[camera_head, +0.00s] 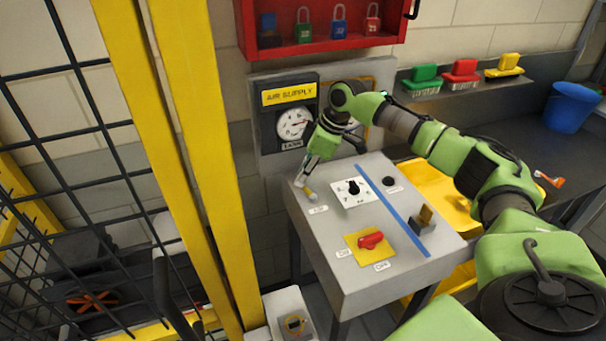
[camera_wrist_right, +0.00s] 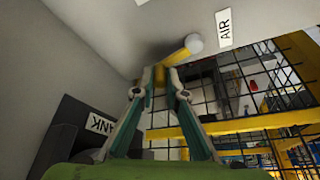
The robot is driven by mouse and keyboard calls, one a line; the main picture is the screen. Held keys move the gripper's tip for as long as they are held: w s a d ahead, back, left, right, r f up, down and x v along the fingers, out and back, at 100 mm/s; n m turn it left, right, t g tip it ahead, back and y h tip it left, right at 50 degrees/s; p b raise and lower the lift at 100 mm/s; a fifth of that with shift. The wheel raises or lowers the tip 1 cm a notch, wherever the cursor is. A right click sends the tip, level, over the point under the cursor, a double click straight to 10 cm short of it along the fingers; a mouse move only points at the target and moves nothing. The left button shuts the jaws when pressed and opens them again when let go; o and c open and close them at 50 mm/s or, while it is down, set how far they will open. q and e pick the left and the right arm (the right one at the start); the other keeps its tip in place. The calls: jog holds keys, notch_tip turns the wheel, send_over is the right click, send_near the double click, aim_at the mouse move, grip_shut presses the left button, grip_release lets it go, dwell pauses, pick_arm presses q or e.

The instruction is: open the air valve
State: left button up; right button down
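The air valve handle (camera_head: 309,193) is a short yellow lever with a pale round end. It sits at the back left corner of the grey console (camera_head: 340,262), by a small white label. In the right wrist view the yellow lever (camera_wrist_right: 176,57) and a label reading AIR (camera_wrist_right: 224,28) show close up. My right gripper (camera_head: 303,180) is at the lever; in the wrist view its fingertips (camera_wrist_right: 160,77) come close together with yellow between them, and they appear shut on the lever. The fingers partly hide the lever's inner end. My left gripper is out of view.
An AIR SUPPLY gauge (camera_head: 293,124) is on the wall behind. The console also bears a black selector (camera_head: 353,187), a red knob (camera_head: 370,240) on a yellow plate and a small yellow-topped switch (camera_head: 425,217). A yellow post (camera_head: 205,150) and mesh fence stand at left.

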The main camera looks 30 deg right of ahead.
jog(key=shift+s+d+r+m+t+h+p, duration=0.2)
jog(key=shift+d+m+t+h+p, duration=0.15)
jog(key=shift+m+p, duration=0.9)
jog(key=shift+d+f+m+p, duration=0.1)
jog(key=shift+d+m+p, duration=0.15)
jog(key=shift+p, duration=0.5)
jog(key=shift+w+f, duration=0.1)
jog(key=c, duration=2)
grip_release()
jog(key=shift+d, duration=0.1)
jog(key=v, duration=1.2)
